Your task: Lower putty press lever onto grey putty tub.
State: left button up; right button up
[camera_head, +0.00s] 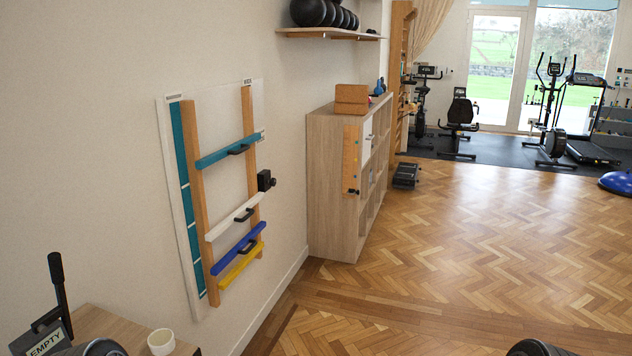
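A black press lever (58,281) stands nearly upright at the lower left, above a dark press body with a sign reading "EMPTY" (46,342). The lower part of the press is cut off by the picture edge. A small off-white tub (161,342) stands on the wooden table (118,328) to the right of the press, apart from it. Its inside is not clearly seen, and no grey putty tub can be made out. Neither gripper shows; only dark rounded parts, likely my arms, appear at the bottom edge.
A wooden shelf unit (332,200) stands farther along the wall. The parquet floor (470,240) to the right is open, with exercise machines (552,110) at the back.

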aim_at(54, 258)
jog(key=u, duration=1.5)
jog(key=i+l+u, duration=0.15)
jog(key=l, duration=0.25)
jog(key=k, duration=0.05)
